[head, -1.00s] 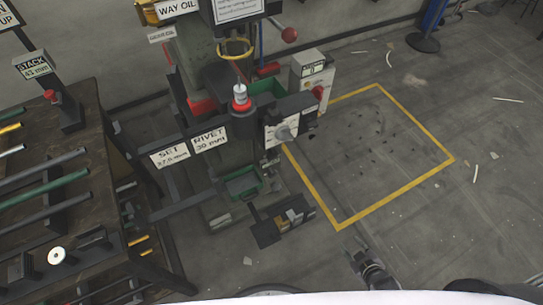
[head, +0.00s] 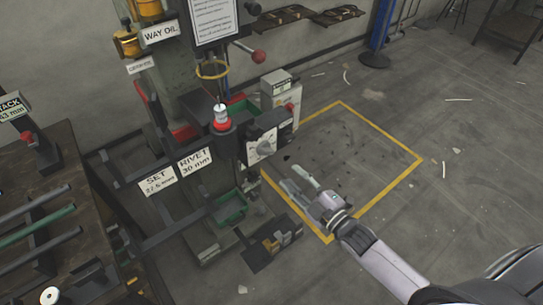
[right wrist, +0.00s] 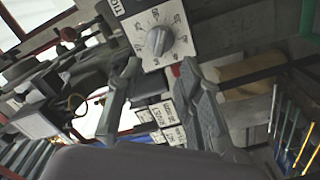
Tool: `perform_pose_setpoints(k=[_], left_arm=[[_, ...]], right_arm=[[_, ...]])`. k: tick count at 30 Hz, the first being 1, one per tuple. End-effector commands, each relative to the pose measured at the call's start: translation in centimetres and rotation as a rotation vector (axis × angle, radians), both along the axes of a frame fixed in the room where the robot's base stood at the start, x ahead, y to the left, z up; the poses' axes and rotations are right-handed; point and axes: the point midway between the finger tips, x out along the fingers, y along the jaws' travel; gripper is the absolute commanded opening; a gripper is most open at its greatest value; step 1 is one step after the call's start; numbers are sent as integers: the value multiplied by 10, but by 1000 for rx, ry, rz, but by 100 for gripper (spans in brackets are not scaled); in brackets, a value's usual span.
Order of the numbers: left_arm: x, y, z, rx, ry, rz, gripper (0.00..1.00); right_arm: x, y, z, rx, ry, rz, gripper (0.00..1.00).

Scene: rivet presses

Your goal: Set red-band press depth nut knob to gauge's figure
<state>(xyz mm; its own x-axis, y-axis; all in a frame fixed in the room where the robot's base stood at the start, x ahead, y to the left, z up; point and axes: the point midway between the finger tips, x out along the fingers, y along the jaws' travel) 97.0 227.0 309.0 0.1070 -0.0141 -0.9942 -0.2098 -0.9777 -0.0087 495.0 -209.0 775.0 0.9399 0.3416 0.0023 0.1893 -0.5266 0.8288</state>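The press (head: 185,75) carries a red band (head: 222,125) below a silver cap. The depth nut knob (head: 265,148) is a round grey dial on a white scale plate, right of the band. In the right wrist view the knob (right wrist: 158,40) sits at the top with figures around it; its exact setting is hard to read. The stack gauge sign (head: 14,105) at left seems to read 43 mm. My right gripper (head: 296,186) is open and empty, below and right of the knob. In the right wrist view the gripper (right wrist: 160,80) has its fingers spread, apart from the knob. My left gripper is out of view.
Plates read SET 27.5 mm (head: 158,182) and RIVET 30 mm (head: 195,160). A grey box (head: 283,88) stands behind the knob. A workbench (head: 60,190) with rods is at left.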

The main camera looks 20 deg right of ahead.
Motion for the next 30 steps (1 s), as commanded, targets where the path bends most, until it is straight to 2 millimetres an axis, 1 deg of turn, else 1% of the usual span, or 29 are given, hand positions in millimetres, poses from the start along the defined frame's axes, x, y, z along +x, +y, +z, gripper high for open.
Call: perform_pose_setpoints(k=[1,6,9,14,19,28,30], left_arm=[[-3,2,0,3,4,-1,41],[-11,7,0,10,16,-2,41],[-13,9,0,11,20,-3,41],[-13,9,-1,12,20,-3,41],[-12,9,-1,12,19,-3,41],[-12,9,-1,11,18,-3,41],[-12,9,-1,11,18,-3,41]], right_arm=[[12,4,1,1,-3,-1,33],[47,17,1,1,-1,0,33],[65,23,0,1,0,-1,33],[86,31,0,1,1,-1,33],[96,35,-1,1,3,0,33],[98,36,-1,0,3,-1,33],[98,36,-1,0,3,-1,29]])
